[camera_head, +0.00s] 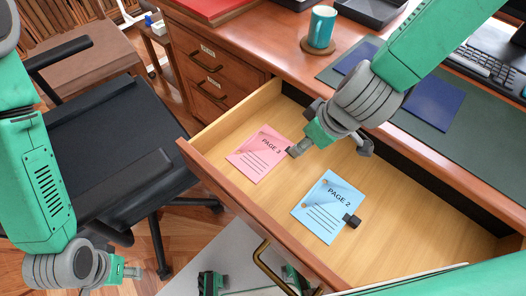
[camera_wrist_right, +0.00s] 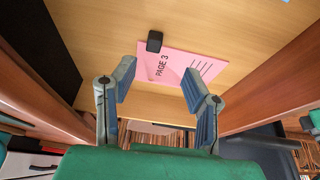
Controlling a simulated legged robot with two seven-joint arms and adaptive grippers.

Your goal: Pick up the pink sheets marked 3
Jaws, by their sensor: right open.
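The pink sheets marked PAGE 3 (camera_head: 254,160) lie flat in the open wooden drawer, toward its left end. They also show in the right wrist view (camera_wrist_right: 178,66), with a black clip (camera_wrist_right: 155,41) at one edge. My right gripper (camera_head: 330,151) is over the drawer, just right of the pink sheets. Its open, empty fingers (camera_wrist_right: 160,84) stand apart in front of the sheets in the wrist view, not touching them as far as I can see. My left gripper (camera_head: 128,272) hangs at the lower left, away from the drawer; its finger gap is unclear.
Blue sheets marked PAGE 2 (camera_head: 322,208) with a black clip lie in the drawer, right of the pink ones. The drawer's front wall (camera_head: 243,213) rises on the near side. The desk top (camera_head: 258,42) holds a teal mug (camera_head: 321,27). A black chair (camera_head: 105,130) stands left.

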